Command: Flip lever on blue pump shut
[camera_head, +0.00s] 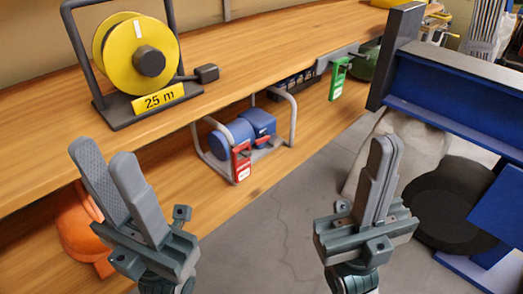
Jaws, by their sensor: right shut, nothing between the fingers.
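The blue pump (232,135) sits inside a grey tubular frame (294,120) on the lower wooden shelf, in the middle of the view. A red piece with a white label (241,162) is upright at the front of it. Whether this is the lever, and how the lever is set, I cannot tell. My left gripper (104,154) is at the lower left, pointing up, open and empty, apart from the pump. My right gripper (385,145) is at the right, fingers together and empty, well to the right of the pump.
A yellow reel (117,55) marked 25 m stands on the upper shelf (260,48). A green tagged piece (339,78) hangs near the shelf edge. An orange object (78,232) is at lower left. A blue beam (455,98) and black round object (448,212) are at right. Grey floor is clear between my grippers.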

